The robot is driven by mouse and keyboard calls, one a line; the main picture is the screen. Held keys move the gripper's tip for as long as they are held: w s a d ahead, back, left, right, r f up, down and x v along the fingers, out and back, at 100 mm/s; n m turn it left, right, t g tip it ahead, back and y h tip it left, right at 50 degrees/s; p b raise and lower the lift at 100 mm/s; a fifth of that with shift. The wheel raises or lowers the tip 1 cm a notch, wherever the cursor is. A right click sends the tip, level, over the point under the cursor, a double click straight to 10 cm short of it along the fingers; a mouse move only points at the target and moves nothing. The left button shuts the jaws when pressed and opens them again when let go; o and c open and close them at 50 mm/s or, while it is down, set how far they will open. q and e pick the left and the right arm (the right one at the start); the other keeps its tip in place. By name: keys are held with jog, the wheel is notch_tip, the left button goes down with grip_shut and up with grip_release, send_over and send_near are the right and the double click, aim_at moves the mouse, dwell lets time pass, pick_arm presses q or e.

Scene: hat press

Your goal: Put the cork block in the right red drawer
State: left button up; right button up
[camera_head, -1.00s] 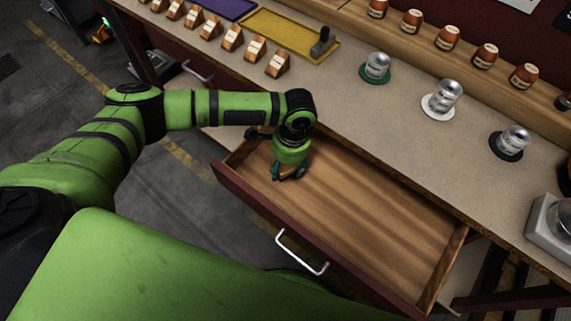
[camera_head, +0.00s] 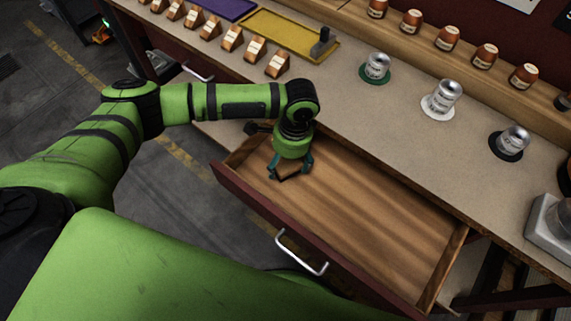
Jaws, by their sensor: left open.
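The red drawer (camera_head: 375,205) stands open below the bench, with a dark red front, a silver handle and a bare wooden floor on its right side. My left gripper (camera_head: 289,173) is inside the drawer's left part, pointing down, with its teal fingers spread. A small brown block, which looks like the cork block (camera_head: 288,170), shows between the fingers, low in the drawer. The gripper above partly hides it, and I cannot tell whether it touches the floor. My right gripper is not in view.
The bench top (camera_head: 335,110) above the drawer holds several orange wedge-shaped blocks, a yellow tray (camera_head: 270,30) and silver cans on round coasters. Another drawer handle (camera_head: 198,72) shows at the upper left. Most of the open drawer is empty.

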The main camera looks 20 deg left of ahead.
aim_at(290, 164)
pick_arm(q)
notch_tip(290, 164, up, 10)
jog(key=shift+w+d+f, duration=0.25)
jog(key=shift+w+d, duration=0.1)
jog(key=shift+d, duration=0.1)
jog(key=shift+a, duration=0.1)
